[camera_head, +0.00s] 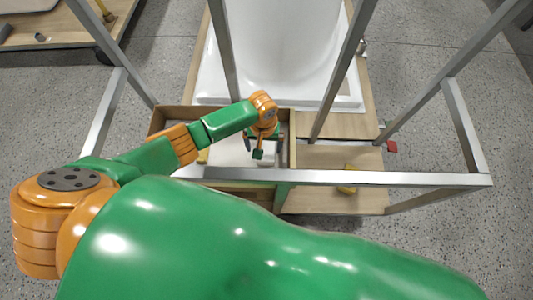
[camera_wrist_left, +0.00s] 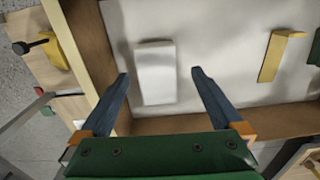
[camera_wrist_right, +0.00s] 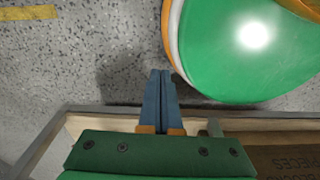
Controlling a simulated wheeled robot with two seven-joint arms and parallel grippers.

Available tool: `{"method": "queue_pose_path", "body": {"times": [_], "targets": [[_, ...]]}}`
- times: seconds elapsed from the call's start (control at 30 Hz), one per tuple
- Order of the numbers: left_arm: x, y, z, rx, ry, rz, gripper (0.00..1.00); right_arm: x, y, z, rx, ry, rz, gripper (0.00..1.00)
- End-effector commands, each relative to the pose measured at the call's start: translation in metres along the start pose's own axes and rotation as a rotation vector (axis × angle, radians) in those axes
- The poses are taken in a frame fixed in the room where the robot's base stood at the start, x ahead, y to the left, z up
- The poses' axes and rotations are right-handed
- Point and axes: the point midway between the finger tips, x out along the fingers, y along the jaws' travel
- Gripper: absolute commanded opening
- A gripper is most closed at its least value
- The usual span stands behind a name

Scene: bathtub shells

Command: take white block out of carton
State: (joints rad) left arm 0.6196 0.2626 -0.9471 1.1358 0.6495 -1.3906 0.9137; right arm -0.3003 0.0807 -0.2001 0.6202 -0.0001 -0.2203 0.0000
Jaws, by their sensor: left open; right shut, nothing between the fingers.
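The white block (camera_wrist_left: 155,75) lies on the pale floor of the carton (camera_wrist_left: 92,45) in the left wrist view. My left gripper (camera_wrist_left: 159,73) is open above it, with one blue finger on each side of the block in the picture. A gap shows between each finger and the block; how high the fingers are above it is hard to tell. In the head view my left gripper (camera_head: 259,150) reaches down into the carton (camera_head: 172,120) near its right side. My right gripper (camera_wrist_right: 159,75) is shut and empty over a wooden edge and the grey floor, outside the head view.
A yellow piece (camera_wrist_left: 279,56) lies in the carton right of the block. Metal frame bars (camera_head: 330,179) cross in front of the carton. A white tub (camera_head: 280,55) stands behind it. A yellow item (camera_head: 348,189) rests on the wooden board at right.

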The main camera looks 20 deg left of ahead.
Motion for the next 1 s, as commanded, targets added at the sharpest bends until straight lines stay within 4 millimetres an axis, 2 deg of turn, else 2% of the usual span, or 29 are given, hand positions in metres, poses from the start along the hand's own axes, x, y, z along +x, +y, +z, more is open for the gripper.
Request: {"method": "queue_pose_path", "body": {"times": [0.2, 0.3, 0.57, 0.83, 0.87, 1.0], "targets": [[0.046, 0.006, -0.004, 0.000, 0.000, -0.002, 1.00, 0.034, -0.001, 0.003, 0.000, 0.000, -0.001, 0.00], [0.059, 0.006, -0.004, 0.001, 0.001, -0.001, 1.00, 0.040, -0.001, 0.003, 0.005, 0.003, -0.001, 0.00], [0.059, 0.006, -0.003, 0.001, 0.000, 0.000, 1.00, 0.038, 0.011, -0.002, 0.006, 0.015, 0.020, 0.00], [0.059, 0.006, -0.003, 0.001, 0.000, 0.000, 0.27, 0.038, 0.013, -0.002, 0.005, 0.015, 0.022, 0.00], [0.059, 0.006, -0.003, 0.001, 0.000, 0.000, 0.23, 0.038, 0.013, -0.002, 0.005, 0.015, 0.022, 0.00], [0.059, 0.006, -0.003, 0.001, 0.000, 0.000, 0.22, 0.038, 0.011, -0.003, 0.006, 0.015, 0.019, 0.00]]}}
